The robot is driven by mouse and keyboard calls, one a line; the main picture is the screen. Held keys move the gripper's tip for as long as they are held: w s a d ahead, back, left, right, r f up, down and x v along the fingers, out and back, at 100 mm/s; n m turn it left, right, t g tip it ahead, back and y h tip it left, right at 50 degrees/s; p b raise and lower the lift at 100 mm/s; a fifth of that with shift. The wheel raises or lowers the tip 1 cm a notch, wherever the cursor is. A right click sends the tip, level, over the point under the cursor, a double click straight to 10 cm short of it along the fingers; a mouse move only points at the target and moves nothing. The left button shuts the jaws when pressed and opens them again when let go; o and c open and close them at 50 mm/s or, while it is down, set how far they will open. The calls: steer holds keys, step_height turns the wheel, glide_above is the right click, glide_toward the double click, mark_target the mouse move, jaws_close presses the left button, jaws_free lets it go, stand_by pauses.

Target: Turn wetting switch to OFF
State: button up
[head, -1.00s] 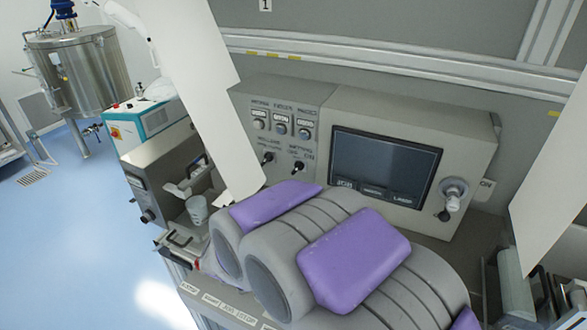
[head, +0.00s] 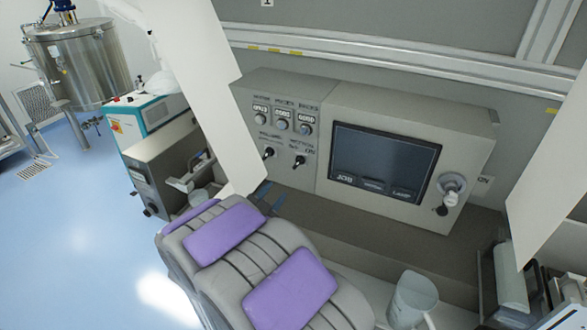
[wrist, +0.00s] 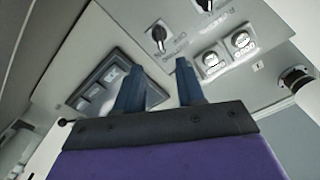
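The wetting switch (head: 299,161) is a small black knob on the grey control panel, the right one of two black knobs left of the screen. Its handle seems to lean up and right, toward the ON label, but it is small. In the wrist view the knob (wrist: 158,38) is just beyond my fingertips, near the screen's edge. My gripper (wrist: 160,65) has two dark blue fingers, apart with nothing between them. In the head view its fingers (head: 271,197) show below the panel, partly hidden behind my purple-padded arm. They look clear of the knob.
The other black knob (head: 268,152) is close on the left, with round-faced units (head: 283,120) above. The screen (head: 385,161) and a larger grey knob (head: 450,190) are to the right. A clear jug (head: 412,300) stands at lower right; a metal tank (head: 80,65) stands far left.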

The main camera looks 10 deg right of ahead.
mark_target(295, 166)
steer(key=b+x, duration=0.1)
steer(key=x, duration=1.1)
steer(key=shift+d+f+b, duration=0.1)
steer(key=shift+b, duration=0.3)
steer(key=shift+w+d, duration=0.35)
steer(key=shift+w, duration=0.2)
jaws_close()
